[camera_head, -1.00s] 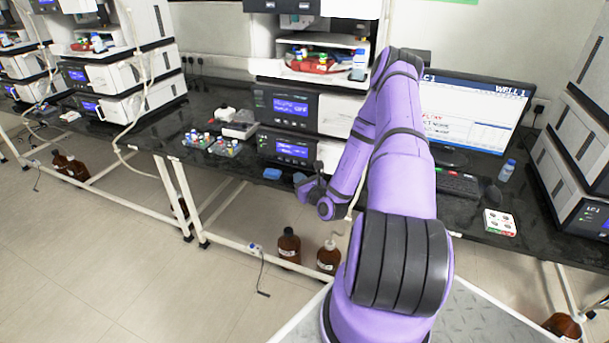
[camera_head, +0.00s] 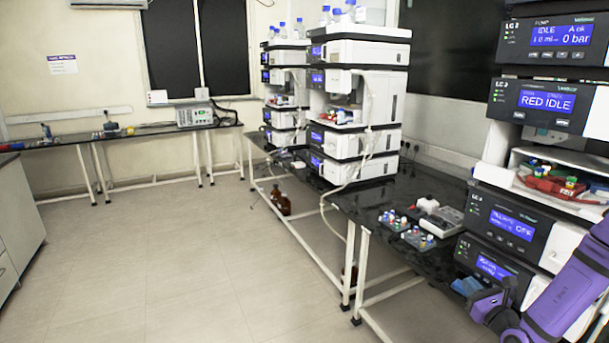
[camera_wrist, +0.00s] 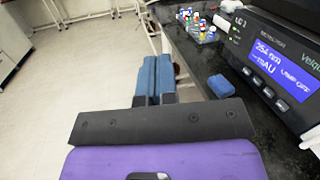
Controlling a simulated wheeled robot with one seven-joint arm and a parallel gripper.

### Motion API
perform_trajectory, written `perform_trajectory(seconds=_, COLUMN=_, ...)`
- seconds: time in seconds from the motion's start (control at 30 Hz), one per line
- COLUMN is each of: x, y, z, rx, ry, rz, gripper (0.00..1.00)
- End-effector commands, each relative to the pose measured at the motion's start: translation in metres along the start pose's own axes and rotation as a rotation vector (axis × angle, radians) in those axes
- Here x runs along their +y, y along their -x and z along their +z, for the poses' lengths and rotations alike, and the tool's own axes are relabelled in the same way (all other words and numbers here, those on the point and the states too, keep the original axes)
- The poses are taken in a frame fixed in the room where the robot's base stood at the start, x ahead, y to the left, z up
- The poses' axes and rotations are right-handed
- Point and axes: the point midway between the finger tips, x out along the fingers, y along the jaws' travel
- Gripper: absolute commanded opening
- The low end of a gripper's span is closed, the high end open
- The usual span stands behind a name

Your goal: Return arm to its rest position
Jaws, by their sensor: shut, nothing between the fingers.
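My gripper (camera_wrist: 155,62) shows in the wrist view with its two blue fingers pressed together and nothing between them. It points out past the front edge of the dark bench (camera_wrist: 190,60), over the floor side. In the head view my purple arm enters at the lower right, and the gripper (camera_head: 486,304) shows as a dark shape by the bench's front edge. Its fingertips are hard to make out there. A blue block (camera_wrist: 221,87) lies on the bench to the right of the fingers, apart from them.
Instrument stacks stand on the bench, the nearest (camera_head: 510,220) close beside my arm. Vial racks (camera_head: 408,232) sit near the bench edge. Brown bottles (camera_head: 280,203) stand on the floor below. A side bench (camera_head: 150,128) runs along the back wall. The floor at left is clear.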

Motion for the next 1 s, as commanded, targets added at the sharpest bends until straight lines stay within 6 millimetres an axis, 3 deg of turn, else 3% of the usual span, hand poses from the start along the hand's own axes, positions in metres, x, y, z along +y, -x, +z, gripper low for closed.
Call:
perform_trajectory(seconds=0.03, x=0.01, y=-0.009, z=0.021, rx=-0.025, ry=0.032, rz=0.077, gripper=0.0)
perform_trajectory(seconds=0.2, x=0.048, y=-0.024, z=0.08, rx=-0.088, ry=0.121, rz=0.324, gripper=0.0)
perform_trajectory(seconds=0.47, x=0.112, y=-0.022, z=0.157, rx=-0.149, ry=0.288, rz=0.692, gripper=0.0)
perform_trajectory(seconds=0.7, x=0.165, y=0.001, z=0.214, rx=-0.174, ry=0.476, rz=1.01, gripper=0.0)
perform_trajectory(seconds=1.0, x=0.213, y=0.049, z=0.267, rx=-0.168, ry=0.768, rz=1.356, gripper=0.0)
